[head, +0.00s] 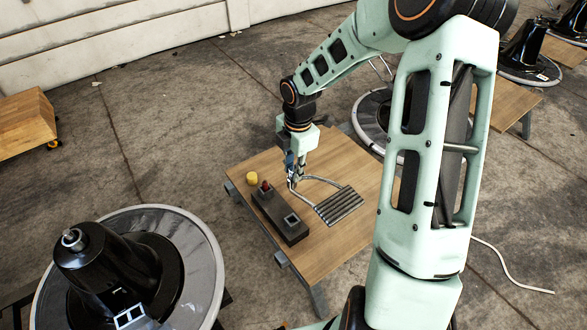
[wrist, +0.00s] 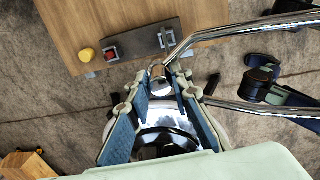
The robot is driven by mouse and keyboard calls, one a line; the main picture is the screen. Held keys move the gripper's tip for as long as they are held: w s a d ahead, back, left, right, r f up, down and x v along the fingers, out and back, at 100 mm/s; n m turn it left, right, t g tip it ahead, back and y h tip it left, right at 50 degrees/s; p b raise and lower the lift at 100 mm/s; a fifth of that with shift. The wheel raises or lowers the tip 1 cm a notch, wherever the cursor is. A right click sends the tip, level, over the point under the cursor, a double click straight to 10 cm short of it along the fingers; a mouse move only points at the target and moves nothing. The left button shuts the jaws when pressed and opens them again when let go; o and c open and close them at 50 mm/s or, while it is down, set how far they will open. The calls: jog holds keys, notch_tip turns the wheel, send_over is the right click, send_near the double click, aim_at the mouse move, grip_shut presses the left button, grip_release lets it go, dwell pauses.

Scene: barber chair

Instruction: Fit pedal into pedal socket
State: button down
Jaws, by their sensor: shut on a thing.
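The pedal (head: 340,205) is a bent chrome tube frame with a dark ridged footplate. My gripper (head: 294,178) is shut on the narrow end of its frame, over the wooden table. In the wrist view the blue-padded fingers (wrist: 159,82) close around the bright metal end, and the pedal's tubes (wrist: 235,33) run off to the right. A black chair base (head: 100,262) on a round metal plate stands at lower left. It has pale-rimmed square openings (head: 130,317) low on its front; I cannot tell which is the pedal socket. The pedal is apart from this base.
A dark block (head: 280,215) with square recesses lies on the wooden table (head: 345,165), a red piece (head: 265,186) at its far end. A yellow cylinder (head: 251,178) stands beside it. A wooden box (head: 28,124) is at far left. Floor lies clear between table and wall.

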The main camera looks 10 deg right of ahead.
jog(key=shift+r+p, duration=2.05)
jog(key=shift+r, duration=0.3)
jog(key=shift+r, duration=0.1)
